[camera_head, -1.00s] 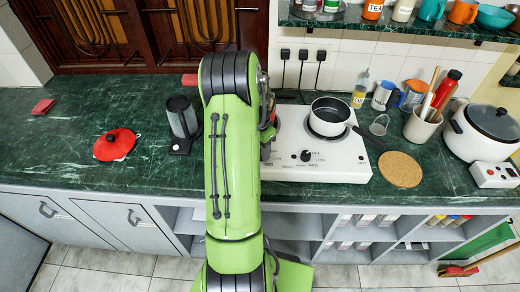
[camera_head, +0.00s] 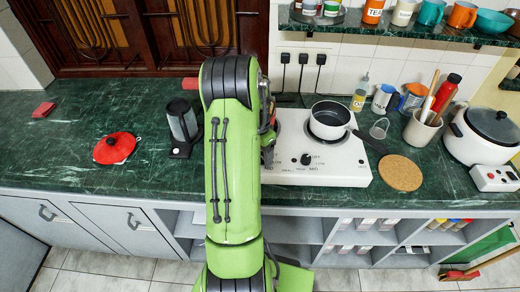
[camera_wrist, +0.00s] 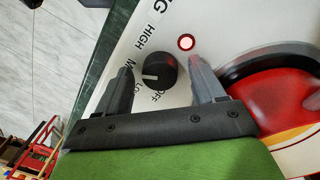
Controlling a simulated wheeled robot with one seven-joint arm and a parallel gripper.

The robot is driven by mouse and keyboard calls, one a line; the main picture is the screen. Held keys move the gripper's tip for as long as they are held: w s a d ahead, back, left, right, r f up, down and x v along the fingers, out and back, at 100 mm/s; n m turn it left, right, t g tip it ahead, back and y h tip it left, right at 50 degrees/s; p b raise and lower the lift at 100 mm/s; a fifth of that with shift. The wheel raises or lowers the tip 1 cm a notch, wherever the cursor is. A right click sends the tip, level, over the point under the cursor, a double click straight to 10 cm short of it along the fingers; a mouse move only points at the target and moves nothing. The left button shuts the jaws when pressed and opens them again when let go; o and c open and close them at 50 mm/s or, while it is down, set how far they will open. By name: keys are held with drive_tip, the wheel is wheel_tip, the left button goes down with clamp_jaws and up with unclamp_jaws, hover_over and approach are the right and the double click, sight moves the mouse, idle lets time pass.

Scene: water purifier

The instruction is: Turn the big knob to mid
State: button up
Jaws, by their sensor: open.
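In the wrist view, a round black knob (camera_wrist: 160,70) sits on the white stove panel, with HIGH, LOW and OFF printed around it and MID partly hidden. Its white mark points left, near the start of LOW and MID. My gripper (camera_wrist: 159,64) is open, with one finger on each side of the knob and apparent gaps between. Whether either finger touches it is unclear. In the head view, the white stove (camera_head: 325,172) shows one black knob (camera_head: 306,159). My arm covers the stove's left side and my gripper.
A pan (camera_head: 330,118) stands on the right burner, its handle pointing front right. A red object (camera_wrist: 275,105) is close to the right finger in the wrist view. A round cork mat (camera_head: 400,172) and a white cooker (camera_head: 485,135) are to the right.

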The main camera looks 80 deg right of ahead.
wheel_tip(320, 180, up, 16)
drive_tip(key=p, duration=0.2)
drive_tip(key=shift+w+d+p, duration=0.25)
drive_tip(key=shift+w+p, duration=0.1)
drive_tip(key=shift+w, duration=0.05)
drive_tip(key=shift+f, duration=0.15)
drive_tip(key=w+a+r+n+t+h, duration=0.1)
drive_tip(key=w+a+r+n, duration=0.3)
drive_tip(key=w+a, duration=0.2)
drive_tip(key=w+a+r+n+t, duration=0.1)
drive_tip(key=w+a+r+n, duration=0.2)
drive_tip(key=w+a, duration=0.3)
drive_tip(key=w+a+r+n+t, duration=0.1)
drive_tip(key=w+a+r+n, duration=0.15)
drive_tip(key=a, duration=0.45)
drive_tip(key=w+a+r+n, duration=0.1)
drive_tip(key=a+n, duration=0.3)
drive_tip(key=a, duration=0.3)
drive_tip(key=s+a+f+n+t, duration=0.1)
drive_tip(key=s+a+n, duration=0.2)
drive_tip(key=a+n, duration=0.2)
drive_tip(key=s+a+n+t, duration=0.2)
drive_tip(key=s+a+n, duration=0.2)
drive_tip(key=a, duration=0.6)
drive_tip(key=shift+s+f+n+y, duration=0.25)
drive_tip(key=shift+f+n+y, duration=0.1)
drive_tip(key=shift+n, duration=0.5)
